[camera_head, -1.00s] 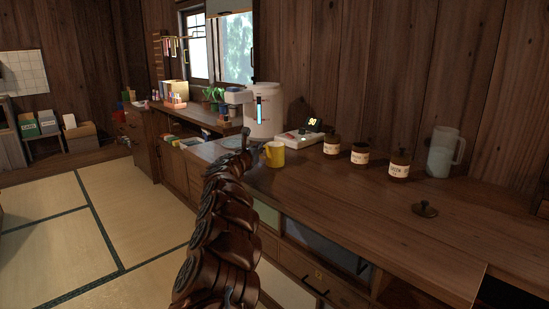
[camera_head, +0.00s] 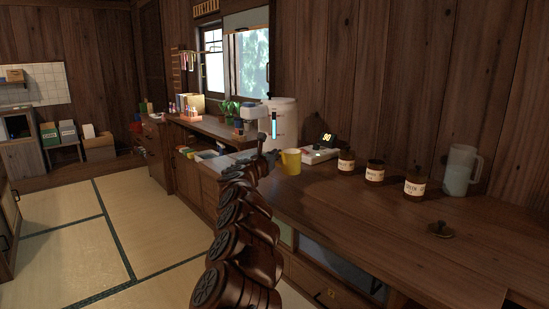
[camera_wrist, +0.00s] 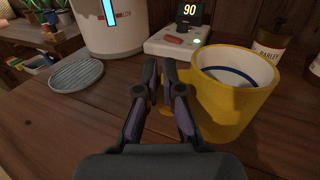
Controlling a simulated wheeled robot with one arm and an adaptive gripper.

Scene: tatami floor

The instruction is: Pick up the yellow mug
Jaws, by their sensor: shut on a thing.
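The yellow mug (camera_head: 291,162) is upright at the dark wooden counter (camera_head: 400,235), in front of a white scale. In the wrist view the mug (camera_wrist: 238,100) is close, just right of my fingers, with its open rim and pale inside showing. My gripper (camera_head: 268,158) is at the mug's left side. In the wrist view my gripper (camera_wrist: 160,70) is shut on the mug's handle, a bit of yellow showing between the fingers. The mug's base shows no clear contact with the counter, so I cannot tell how high it is.
The scale (camera_wrist: 178,40) with a lit display reading 90 stands behind the mug. A white dispenser (camera_head: 280,122) and a grey round ribbed plate (camera_wrist: 77,74) are to the left. Several labelled jars, one here (camera_head: 415,182), and a translucent pitcher (camera_head: 461,170) stand to the right.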

